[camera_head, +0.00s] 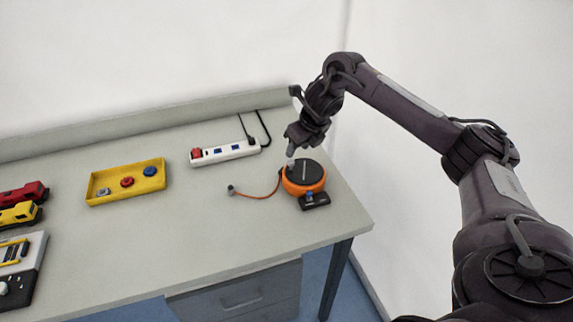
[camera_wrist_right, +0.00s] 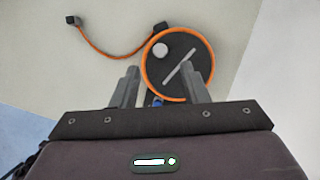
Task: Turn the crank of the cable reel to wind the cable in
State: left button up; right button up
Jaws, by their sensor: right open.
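The cable reel (camera_head: 308,172) is an orange drum with a dark top, near the right end of the bench. In the right wrist view the reel (camera_wrist_right: 202,52) shows a grey bar across its top and a pale round crank knob (camera_wrist_right: 161,50) near its rim. The orange cable (camera_head: 258,197) runs out to the left and ends in a small dark plug (camera_head: 231,190). My right gripper (camera_head: 291,159) points down at the reel's left side. In the wrist view its two fingers (camera_wrist_right: 161,82) are apart with nothing held between them. My left gripper is not in view.
A white power strip (camera_head: 226,152) lies behind and left of the reel. A yellow tray (camera_head: 126,182) with several buttons lies further left. Toy vehicles (camera_head: 20,204) and a control box (camera_head: 20,268) are at the far left. The bench front is clear.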

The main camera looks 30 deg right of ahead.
aim_at(291, 161)
jog(key=p+x, duration=0.1)
jog(key=x, duration=0.6)
jog(key=shift+d, duration=0.1)
grip_shut()
